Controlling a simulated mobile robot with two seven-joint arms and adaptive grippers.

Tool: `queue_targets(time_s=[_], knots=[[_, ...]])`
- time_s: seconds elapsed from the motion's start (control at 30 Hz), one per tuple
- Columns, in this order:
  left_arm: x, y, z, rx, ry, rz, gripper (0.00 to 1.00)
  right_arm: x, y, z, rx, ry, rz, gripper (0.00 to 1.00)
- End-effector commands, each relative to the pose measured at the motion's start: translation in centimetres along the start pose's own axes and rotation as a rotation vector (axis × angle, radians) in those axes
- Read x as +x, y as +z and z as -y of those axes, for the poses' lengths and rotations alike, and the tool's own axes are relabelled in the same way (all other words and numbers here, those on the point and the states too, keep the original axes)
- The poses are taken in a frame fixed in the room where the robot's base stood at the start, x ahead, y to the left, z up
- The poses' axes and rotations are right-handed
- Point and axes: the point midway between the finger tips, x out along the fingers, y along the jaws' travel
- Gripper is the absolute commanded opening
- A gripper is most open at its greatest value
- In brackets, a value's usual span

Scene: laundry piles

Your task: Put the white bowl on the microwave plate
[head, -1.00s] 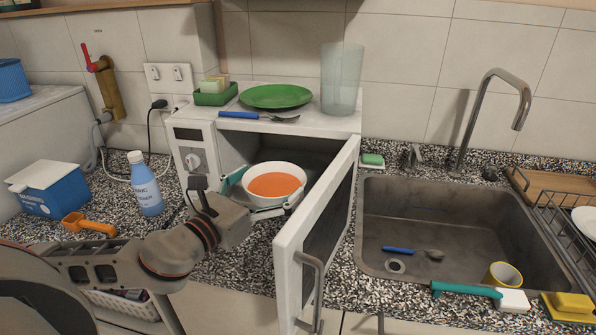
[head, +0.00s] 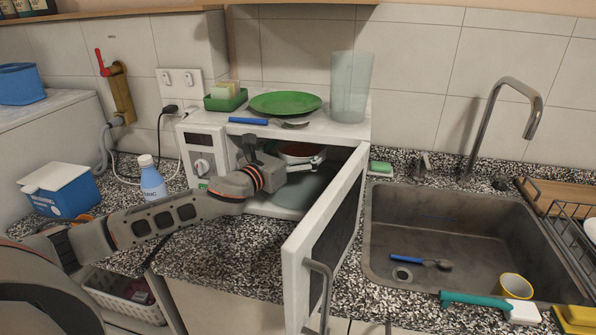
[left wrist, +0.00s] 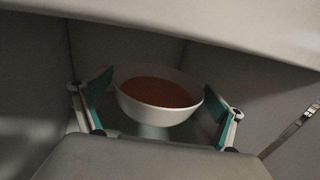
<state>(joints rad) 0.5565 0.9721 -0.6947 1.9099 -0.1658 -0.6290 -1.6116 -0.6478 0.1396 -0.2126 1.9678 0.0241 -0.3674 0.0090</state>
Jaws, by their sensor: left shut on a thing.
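The white bowl (head: 300,150), holding orange-red soup, is inside the open microwave (head: 205,155). My left gripper (head: 300,163) reaches in through the opening and is shut on the bowl. In the left wrist view, its teal-padded fingers (left wrist: 158,98) stand on either side of the white bowl (left wrist: 155,112), which is level. The glass microwave plate (head: 302,190) shows below the bowl and gripper. The bowl seems to be above the plate, but I cannot tell how large the gap is. My right gripper is not in view.
The microwave door (head: 325,235) stands open to the right of my arm, beside the sink (head: 480,235). A green plate (head: 285,103), a spoon and a tall glass (head: 350,88) are on top of the microwave.

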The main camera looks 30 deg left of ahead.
Motion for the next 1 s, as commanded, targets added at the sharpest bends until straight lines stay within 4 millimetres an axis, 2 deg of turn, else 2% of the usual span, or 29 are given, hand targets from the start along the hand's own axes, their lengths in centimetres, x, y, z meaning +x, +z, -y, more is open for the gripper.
queue_targets(time_s=[0.03,0.1,0.37,0.6,1.0], knots=[[-0.1,-1.4,0.3,-0.004,-0.004,-0.007,0.51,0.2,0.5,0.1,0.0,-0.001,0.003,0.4],[-0.2,-2.2,0.3,-0.004,-0.004,-0.007,0.51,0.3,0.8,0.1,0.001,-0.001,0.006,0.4],[-0.2,-3.5,0.2,-0.003,-0.002,-0.004,0.51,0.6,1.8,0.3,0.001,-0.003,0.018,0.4],[-0.1,-6.6,0.1,-0.004,-0.001,-0.005,0.51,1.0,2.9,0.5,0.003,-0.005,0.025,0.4],[0.1,-6.9,0.1,-0.003,-0.003,-0.003,0.51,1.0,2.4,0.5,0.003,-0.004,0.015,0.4]])
